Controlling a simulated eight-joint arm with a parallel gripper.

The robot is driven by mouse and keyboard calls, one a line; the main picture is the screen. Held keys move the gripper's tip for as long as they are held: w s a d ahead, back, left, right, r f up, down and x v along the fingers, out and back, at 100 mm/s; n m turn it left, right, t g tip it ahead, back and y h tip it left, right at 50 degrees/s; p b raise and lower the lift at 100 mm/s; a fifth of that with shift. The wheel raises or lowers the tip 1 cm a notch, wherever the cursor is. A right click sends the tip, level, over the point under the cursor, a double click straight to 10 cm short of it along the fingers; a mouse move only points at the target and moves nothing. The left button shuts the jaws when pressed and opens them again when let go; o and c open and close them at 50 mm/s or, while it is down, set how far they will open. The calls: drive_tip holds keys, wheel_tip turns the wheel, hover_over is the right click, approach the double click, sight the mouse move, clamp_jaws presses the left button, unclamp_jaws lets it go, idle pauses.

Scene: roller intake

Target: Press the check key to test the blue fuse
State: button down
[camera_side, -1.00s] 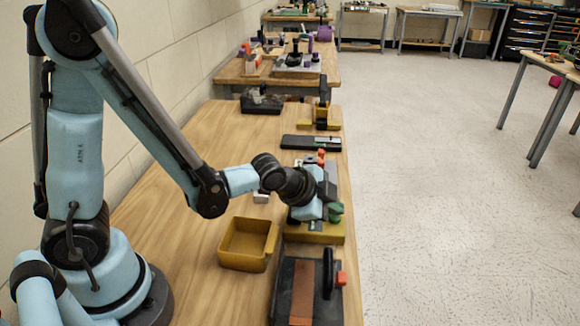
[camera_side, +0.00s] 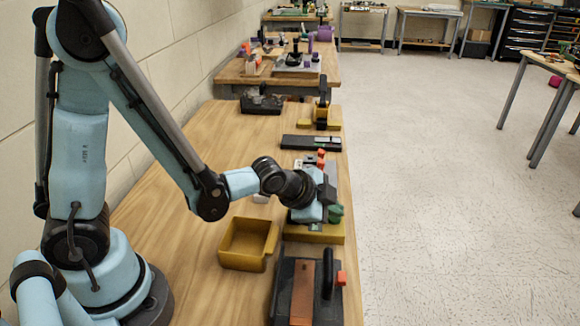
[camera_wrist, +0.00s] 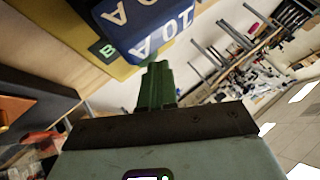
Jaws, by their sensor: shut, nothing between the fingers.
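The blue fuse (camera_wrist: 152,25), marked "10 A", shows at the top of the wrist view beside a yellow base with a small green "B" label (camera_wrist: 107,50). My gripper (camera_wrist: 156,72) has its green fingers together and empty, their tips just below the fuse in the picture. Whether they touch anything is not clear. In the side view my gripper (camera_side: 316,224) is low over the yellow base (camera_side: 316,237), and my wrist hides most of what stands there. A green part (camera_side: 335,213) shows to its right. I cannot make out the check key.
An open yellow bin (camera_side: 228,260) stands left of the base. A dark device with a black handle (camera_side: 327,272) and an orange-red part (camera_side: 341,279) is at the front. Behind are red-topped parts (camera_side: 321,155) and a flat black device (camera_side: 310,142). The left table top is clear.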

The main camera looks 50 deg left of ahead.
sight(331, 220)
drive_tip(key=shift+r, duration=0.85)
drive_tip(key=shift+r, duration=0.1)
drive_tip(key=shift+r, duration=2.45)
drive_tip(key=s+a+r+n+g+y, duration=0.1)
drive_tip(key=s+a+r+n+g, duration=0.1)
drive_tip(key=s+a+n, duration=0.6)
drive_tip(key=s+r+n, duration=0.1)
drive_tip(key=s+n, duration=0.1)
drive_tip(key=s, duration=0.2)
drive_tip(key=shift+n, duration=0.4)
